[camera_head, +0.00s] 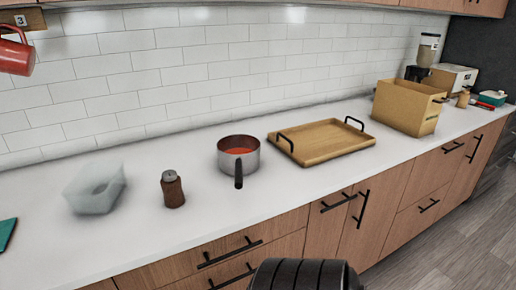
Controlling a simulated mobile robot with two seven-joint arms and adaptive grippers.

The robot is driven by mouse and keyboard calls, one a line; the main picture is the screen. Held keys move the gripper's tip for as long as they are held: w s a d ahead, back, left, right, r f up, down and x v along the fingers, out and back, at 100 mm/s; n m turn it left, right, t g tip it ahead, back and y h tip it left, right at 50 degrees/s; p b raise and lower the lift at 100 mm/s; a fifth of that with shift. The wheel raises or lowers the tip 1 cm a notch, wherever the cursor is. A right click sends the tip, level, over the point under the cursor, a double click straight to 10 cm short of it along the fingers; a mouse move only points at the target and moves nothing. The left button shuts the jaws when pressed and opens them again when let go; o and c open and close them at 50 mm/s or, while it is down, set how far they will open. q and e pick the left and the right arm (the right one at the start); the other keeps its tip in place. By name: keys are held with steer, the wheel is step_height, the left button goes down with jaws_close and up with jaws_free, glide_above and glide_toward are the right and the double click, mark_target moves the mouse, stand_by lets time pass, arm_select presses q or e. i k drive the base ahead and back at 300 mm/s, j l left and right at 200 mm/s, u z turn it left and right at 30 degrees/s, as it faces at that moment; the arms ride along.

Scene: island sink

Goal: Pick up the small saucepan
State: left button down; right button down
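The small saucepan (239,157) stands upright on the white counter near the middle of the view. It is silver outside and orange-red inside. Its dark handle points toward the counter's front edge and toward me. Nothing touches the saucepan. Neither of my grippers shows in the head view. A black ribbed part at the bottom edge seems to be mine, but no fingers are visible on it.
A wooden tray (321,144) with black handles lies just right of the saucepan. A brown shaker (172,189) and a translucent container (95,189) stand to its left. A wooden box (407,107) stands farther right. The counter's front strip is clear.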

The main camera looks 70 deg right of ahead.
mark_target(239, 155)
steer(key=z, duration=2.2)
